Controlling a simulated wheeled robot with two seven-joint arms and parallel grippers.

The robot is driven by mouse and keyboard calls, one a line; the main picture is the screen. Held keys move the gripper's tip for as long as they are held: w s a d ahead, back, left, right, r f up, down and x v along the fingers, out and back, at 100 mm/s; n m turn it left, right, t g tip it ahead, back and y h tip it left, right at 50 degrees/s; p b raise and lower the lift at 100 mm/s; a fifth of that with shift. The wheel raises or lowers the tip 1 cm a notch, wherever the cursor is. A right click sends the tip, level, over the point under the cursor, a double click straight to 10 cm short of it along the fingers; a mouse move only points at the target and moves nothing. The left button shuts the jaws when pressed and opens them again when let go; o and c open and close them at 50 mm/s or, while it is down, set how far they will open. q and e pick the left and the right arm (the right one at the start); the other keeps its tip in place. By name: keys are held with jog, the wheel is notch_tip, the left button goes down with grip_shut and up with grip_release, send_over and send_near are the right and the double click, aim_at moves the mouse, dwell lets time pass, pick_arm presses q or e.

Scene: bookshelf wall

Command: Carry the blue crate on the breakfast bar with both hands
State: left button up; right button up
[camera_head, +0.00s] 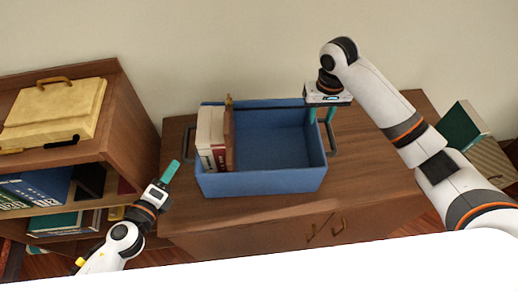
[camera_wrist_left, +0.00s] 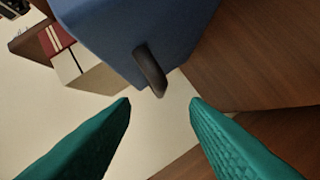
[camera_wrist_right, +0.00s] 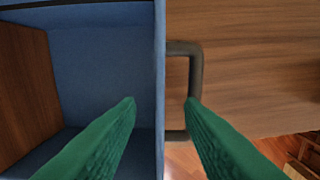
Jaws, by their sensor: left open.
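The blue crate (camera_head: 260,184) sits upright on a brown wooden cabinet top. It holds a few books (camera_head: 210,135) and a brown board at its left end; its right part is empty. My left gripper (camera_head: 172,172) is open, left of the crate and apart from it. In the left wrist view the crate's dark handle (camera_wrist_left: 150,72) lies ahead, between the finger lines. My right gripper (camera_head: 321,113) is open over the crate's right wall. In the right wrist view one finger is on the inner side and the other by the right handle (camera_wrist_right: 194,75); contact is unclear.
A wooden shelf unit (camera_head: 130,125) with books stands close on the left, with a cream case (camera_head: 60,112) on top. A green book (camera_head: 460,132) shows at the right. A plain wall rises behind. Bare cabinet top (camera_head: 385,180) is free to the crate's right.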

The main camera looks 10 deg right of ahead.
aim_at(185, 144)
pick_arm(q)
jog(key=x, duration=1)
jog(key=shift+w, duration=0.15)
pick_arm(e)
notch_tip(185, 144, down, 10)
jog(key=shift+f, duration=0.1)
pick_arm(q)
grip_shut()
pick_arm(e)
grip_shut()
pick_arm(q)
jog(key=shift+w+r, duration=0.2)
jog(key=shift+r, duration=0.05)
pick_arm(e)
jog(key=shift+w+r, duration=0.25)
jog(key=shift+r, duration=0.1)
